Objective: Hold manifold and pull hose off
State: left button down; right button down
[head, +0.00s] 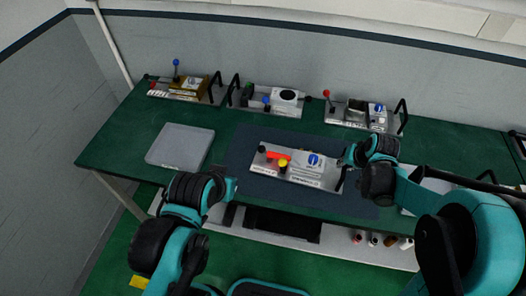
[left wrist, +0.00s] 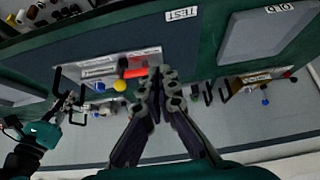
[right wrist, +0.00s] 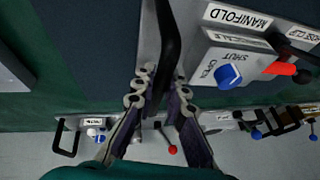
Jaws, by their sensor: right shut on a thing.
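The manifold unit (head: 325,183) is a light metal plate on the dark mat, with a grey block and blue knob (head: 314,159), a red hose piece (head: 278,154) and a yellow knob (head: 282,163). The red piece also shows in the left wrist view (left wrist: 135,73) and beside the block in the right wrist view (right wrist: 280,68). A black bar handle (right wrist: 167,45) stands at the plate's right end. My right gripper (right wrist: 162,82) is shut on this handle. My left gripper (left wrist: 161,74) is shut and empty, to the left and nearer than the plate, apart from the hose.
Three similar units with handles and levers stand along the back: left (head: 190,88), middle (head: 275,98) and right (head: 365,115).

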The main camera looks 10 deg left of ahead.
pick_arm(q)
jog(key=c, duration=1.5)
grip_release()
jog(key=shift+c, duration=0.2)
jog(key=o, duration=0.3)
jog(key=shift+w+n, duration=0.3)
jog(key=shift+n, duration=0.1)
jog(key=w+f+n+g+h, duration=0.1)
jog(key=w+n+g+h, duration=0.45)
jog(key=w+n, duration=0.7)
jog(key=w+a+f+n+t+h, duration=0.1)
jog(key=w+a+f+n+h, duration=0.1)
jog(key=w+a+f+h, duration=0.4)
jog(key=n+h, duration=0.2)
jog(key=n, duration=0.1)
send_near(274, 153)
jog(key=d, duration=0.1)
jog(key=w+d+f, duration=0.1)
jog(key=d+f, duration=0.1)
jog(key=shift+w+f, duration=0.15)
jog(key=shift+w, duration=0.15)
